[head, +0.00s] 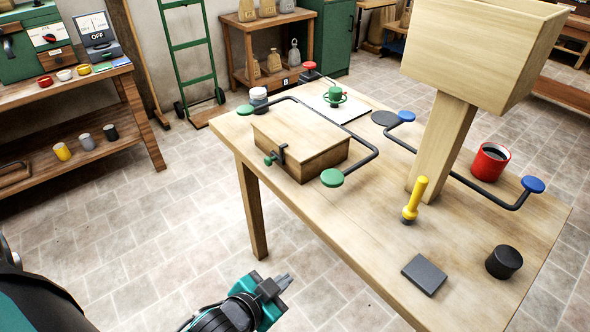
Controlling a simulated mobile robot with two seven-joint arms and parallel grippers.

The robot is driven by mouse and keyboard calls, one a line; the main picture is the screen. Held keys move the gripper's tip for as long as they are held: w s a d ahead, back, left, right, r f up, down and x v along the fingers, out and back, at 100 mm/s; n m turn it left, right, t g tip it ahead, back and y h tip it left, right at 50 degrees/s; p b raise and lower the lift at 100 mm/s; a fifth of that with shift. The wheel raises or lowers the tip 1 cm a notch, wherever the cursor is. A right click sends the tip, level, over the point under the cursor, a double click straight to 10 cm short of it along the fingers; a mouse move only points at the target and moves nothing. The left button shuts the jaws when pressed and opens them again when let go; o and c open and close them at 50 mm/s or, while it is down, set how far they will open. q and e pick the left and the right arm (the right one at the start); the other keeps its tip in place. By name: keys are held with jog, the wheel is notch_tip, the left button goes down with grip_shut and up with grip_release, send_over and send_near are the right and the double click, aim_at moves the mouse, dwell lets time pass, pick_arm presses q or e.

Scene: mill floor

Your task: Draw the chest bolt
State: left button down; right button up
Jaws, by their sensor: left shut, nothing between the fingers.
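The chest (318,158) is a small light-wood box with its lid closed, standing near the left edge of the wooden table (385,235). Its bolt (278,155), a dark fitting with a green knob, is on the face toward the left corner of the table. My left gripper (282,281) is teal and grey, low in the picture, off the near side of the table and well below and apart from the chest. It is shut and empty. My right gripper is not in view.
Bent dark rods with green (333,178) and blue (533,184) discs run around the chest and across the table. A yellow-handled peg (415,200), a dark slab (424,274), a black cylinder (503,262) and a red mug (490,161) stand nearby. A wooden hopper (480,50) rises on a post.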

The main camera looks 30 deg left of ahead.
pick_arm(q)
jog(key=w+a+r+m+t+y+b, duration=0.3)
jog(key=w+a+r+m+t+y, duration=0.1)
jog(key=w+a+r+m, duration=0.4)
jog(key=shift+w+a+r+m+t+y, duration=0.25)
jog(key=shift+a+r+m+t, duration=0.2)
jog(key=shift+a+m, duration=0.6)
jog(key=shift+a+n, duration=0.15)
jog(key=shift+n, duration=0.1)
send_near(271, 160)
jog(key=w+d, duration=0.3)
jog(key=shift+y, duration=0.25)
jog(key=w+a, duration=0.1)
jog(key=w+a+f, duration=0.1)
jog(key=w+a, duration=0.1)
jog(key=shift+a+f, duration=0.2)
jog(key=shift+a, duration=0.05)
